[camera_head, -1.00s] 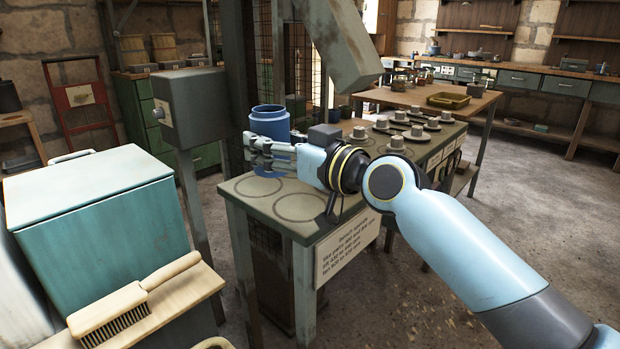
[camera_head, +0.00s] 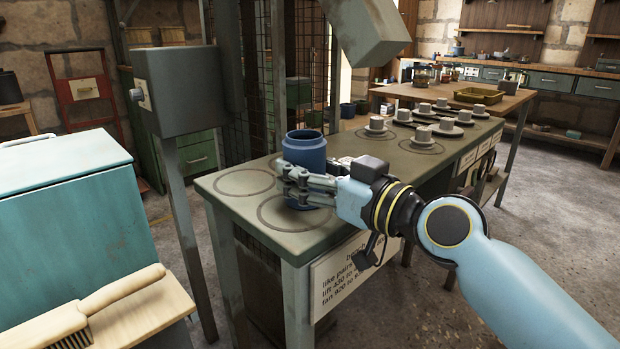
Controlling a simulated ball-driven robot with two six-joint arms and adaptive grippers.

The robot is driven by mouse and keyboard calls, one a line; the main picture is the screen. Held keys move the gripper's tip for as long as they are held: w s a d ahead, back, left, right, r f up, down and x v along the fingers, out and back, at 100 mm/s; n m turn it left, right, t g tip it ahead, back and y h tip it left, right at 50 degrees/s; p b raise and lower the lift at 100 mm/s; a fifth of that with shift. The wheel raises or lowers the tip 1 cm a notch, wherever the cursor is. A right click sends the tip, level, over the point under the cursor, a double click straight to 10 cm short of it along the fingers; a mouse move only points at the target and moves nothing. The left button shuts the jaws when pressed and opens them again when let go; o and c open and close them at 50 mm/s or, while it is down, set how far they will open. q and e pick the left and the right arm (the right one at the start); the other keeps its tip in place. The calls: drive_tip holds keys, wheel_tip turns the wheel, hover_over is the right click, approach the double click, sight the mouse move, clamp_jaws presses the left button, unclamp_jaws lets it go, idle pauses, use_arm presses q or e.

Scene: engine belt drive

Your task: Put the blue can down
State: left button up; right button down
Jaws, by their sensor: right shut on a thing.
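The blue can (camera_head: 304,152) is upright over the near end of the green bench top (camera_head: 240,207), by the circles drawn there. My right gripper (camera_head: 300,185) is shut on the can's lower part, its fingers across the can's front. The can's base is partly hidden by the fingers, and I cannot tell whether it touches the bench. My left gripper is not in view.
Several grey pulley-like parts (camera_head: 422,134) stand on discs along the bench's far half. A grey box on a post (camera_head: 175,105) stands left of the bench. A teal chest (camera_head: 70,210) and a brush (camera_head: 85,310) are at the left. Two drawn circles lie beside the can.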

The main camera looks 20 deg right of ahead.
drive_tip(key=shift+s+r, duration=0.1)
drive_tip(key=shift+r, duration=0.05)
drive_tip(key=c, duration=0.9)
unclamp_jaws()
drive_tip(key=shift+f, duration=0.25)
drive_tip(key=o, duration=0.5)
drive_tip(key=shift+r, duration=0.1)
